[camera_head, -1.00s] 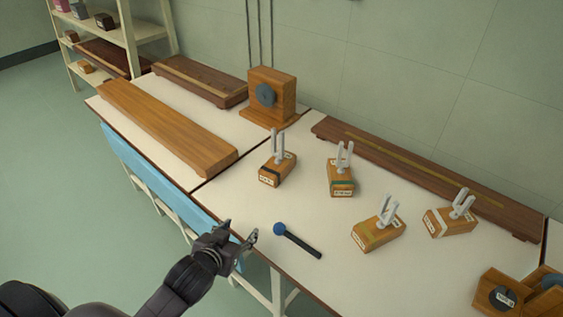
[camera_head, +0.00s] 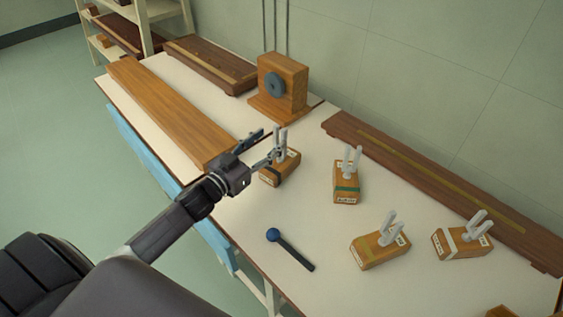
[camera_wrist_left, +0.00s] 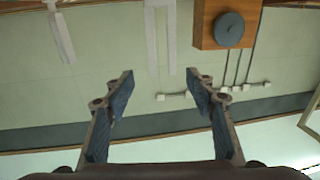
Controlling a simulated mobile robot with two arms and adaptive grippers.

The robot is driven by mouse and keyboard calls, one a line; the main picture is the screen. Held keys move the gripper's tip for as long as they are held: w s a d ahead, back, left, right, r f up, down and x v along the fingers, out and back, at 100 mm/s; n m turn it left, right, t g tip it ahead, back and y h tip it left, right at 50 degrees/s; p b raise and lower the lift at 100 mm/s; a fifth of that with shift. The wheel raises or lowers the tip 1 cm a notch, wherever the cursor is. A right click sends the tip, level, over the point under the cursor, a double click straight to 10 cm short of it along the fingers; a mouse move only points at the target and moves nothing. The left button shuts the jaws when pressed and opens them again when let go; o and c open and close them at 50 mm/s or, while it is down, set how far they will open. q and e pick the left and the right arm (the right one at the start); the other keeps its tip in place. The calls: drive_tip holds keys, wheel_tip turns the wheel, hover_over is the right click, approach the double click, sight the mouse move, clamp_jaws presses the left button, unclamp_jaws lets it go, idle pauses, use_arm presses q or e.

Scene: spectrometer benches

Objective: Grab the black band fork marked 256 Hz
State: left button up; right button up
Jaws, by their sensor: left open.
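The black band fork (camera_head: 280,167) is a pale two-pronged fork upright on a wooden box with a dark band, near the middle of the bench in the head view. My left gripper (camera_head: 266,145) is open at its prongs, partly overlapping them. I cannot tell if they touch. In the left wrist view, which looks upside down, pale prongs (camera_wrist_left: 160,35) hang from the top edge, in line with the gap between my open fingers (camera_wrist_left: 160,80). The 256 Hz marking is too small to read. My right gripper is not in view.
Similar forks with a green band (camera_head: 346,185), a yellowish band (camera_head: 372,252) and a white band (camera_head: 462,241) stand to the right. A blue-headed mallet (camera_head: 290,250) lies in front. A wooden block with a grey disc (camera_head: 283,80) stands behind, and a long wooden board (camera_head: 165,110) lies left.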

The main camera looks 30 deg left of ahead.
sight(278, 131)
use_arm(q)
drive_tip(key=w, duration=0.3)
drive_tip(key=w+p, duration=0.1)
drive_tip(key=w, duration=0.1)
drive_tip(key=shift+w+d, duration=0.25)
drive_tip(key=shift+d, duration=0.05)
drive_tip(key=shift+w+d+f, duration=0.1)
drive_tip(key=shift+w, duration=0.25)
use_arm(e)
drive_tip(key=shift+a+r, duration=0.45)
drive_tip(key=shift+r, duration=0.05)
use_arm(q)
drive_tip(key=shift+c, duration=0.7)
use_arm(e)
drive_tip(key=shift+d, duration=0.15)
